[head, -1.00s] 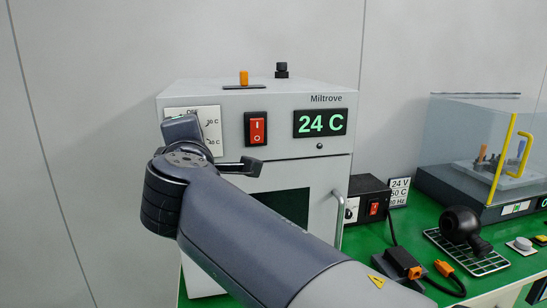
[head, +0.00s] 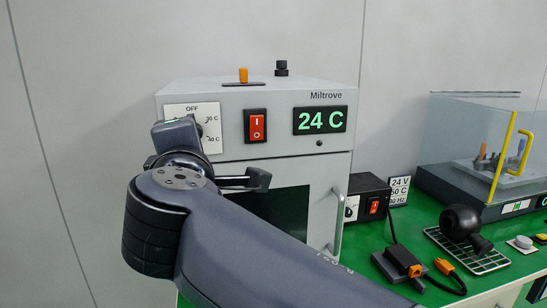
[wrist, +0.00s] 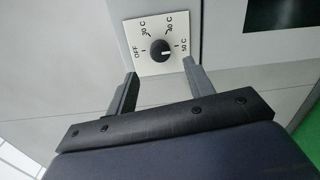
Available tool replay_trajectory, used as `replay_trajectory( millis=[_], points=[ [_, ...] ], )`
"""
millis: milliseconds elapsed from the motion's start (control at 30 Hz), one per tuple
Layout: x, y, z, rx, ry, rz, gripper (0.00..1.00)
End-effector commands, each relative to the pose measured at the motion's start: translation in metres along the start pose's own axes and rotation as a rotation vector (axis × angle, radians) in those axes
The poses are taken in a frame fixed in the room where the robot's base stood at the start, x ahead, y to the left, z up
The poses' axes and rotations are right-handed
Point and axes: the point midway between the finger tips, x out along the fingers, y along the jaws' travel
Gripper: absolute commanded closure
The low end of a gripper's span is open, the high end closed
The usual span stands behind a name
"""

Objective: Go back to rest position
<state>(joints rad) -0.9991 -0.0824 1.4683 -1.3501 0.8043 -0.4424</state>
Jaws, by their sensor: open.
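My gripper (wrist: 163,78) is open and empty in the wrist view. Its two fingers stand apart below the black dial knob (wrist: 160,50), with nothing between them. The knob sits on a white plate (wrist: 143,28) marked OFF, 30 C, 40 C and 50 C. A small light mark on the knob seems to face the 50 C side. In the head view my arm stands before the left of the grey Miltrove oven (head: 290,92) and hides most of the knob.
The oven has a red switch (head: 257,126), a 24 C display (head: 320,121) and a door handle (head: 338,225).

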Motion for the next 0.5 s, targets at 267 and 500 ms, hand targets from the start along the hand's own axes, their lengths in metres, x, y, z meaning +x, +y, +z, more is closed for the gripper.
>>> replay_trajectory(
  millis=[267, 500],
  points=[
    [0.058, 0.0, 0.001, 0.0, -0.003, -0.003, 0.5],
    [0.061, 0.005, 0.001, -0.179, -0.004, 0.001, 0.5]
  ],
)
